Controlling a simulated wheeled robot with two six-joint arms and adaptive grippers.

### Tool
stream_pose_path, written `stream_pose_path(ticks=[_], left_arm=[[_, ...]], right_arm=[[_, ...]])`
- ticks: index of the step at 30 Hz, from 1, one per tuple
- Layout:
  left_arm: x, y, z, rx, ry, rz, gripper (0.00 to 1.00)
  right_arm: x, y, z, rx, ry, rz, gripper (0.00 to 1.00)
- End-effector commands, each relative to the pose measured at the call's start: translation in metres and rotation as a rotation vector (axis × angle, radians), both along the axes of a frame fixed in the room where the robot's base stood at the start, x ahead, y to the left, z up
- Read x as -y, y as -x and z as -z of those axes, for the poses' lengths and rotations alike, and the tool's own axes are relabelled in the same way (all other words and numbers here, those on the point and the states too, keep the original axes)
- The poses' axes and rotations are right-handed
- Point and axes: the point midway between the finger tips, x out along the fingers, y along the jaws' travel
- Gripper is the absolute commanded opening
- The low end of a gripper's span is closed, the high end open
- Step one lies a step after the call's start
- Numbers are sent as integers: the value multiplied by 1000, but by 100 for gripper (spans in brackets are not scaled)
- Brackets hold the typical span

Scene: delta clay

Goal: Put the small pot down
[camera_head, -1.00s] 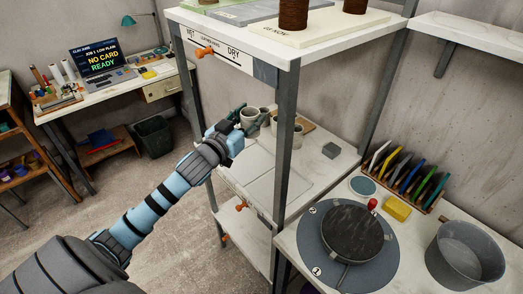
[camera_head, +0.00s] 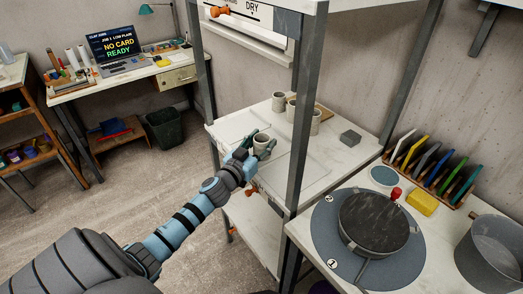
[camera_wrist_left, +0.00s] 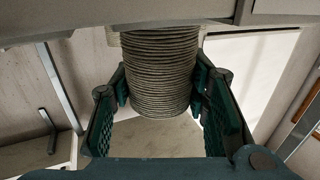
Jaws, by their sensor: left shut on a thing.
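My left gripper (camera_head: 259,149) is shut on a small, pale grey pot (camera_head: 263,141) over the front part of the middle shelf (camera_head: 310,167) of the rack. In the left wrist view, the ribbed side of the pot (camera_wrist_left: 160,75) sits between the green fingers of the left gripper (camera_wrist_left: 162,100). The pot looks roughly upright. I cannot tell whether its base touches the shelf. My right gripper is not in view.
A rack post (camera_head: 307,100) rises just right of my gripper. A turntable (camera_head: 373,221) and a bucket (camera_head: 495,250) stand at right.

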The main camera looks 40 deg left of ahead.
Motion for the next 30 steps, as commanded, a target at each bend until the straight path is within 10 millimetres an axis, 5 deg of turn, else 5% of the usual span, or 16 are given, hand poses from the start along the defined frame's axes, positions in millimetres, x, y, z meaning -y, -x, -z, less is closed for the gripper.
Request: stream_pose_path(ticks=[7, 8, 11, 22, 30], left_arm=[[0, 1, 1, -3, 1, -1, 13], [0, 1, 0, -4, 1, -2, 47], [0, 1, -1, -4, 1, -2, 62], [0, 2, -2, -3, 0, -1, 62], [6, 52, 7, -6, -6, 4, 62]], right_arm=[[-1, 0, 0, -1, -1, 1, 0], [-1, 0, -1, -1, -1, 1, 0], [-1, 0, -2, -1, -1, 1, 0], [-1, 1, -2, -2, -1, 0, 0], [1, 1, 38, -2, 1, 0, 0]])
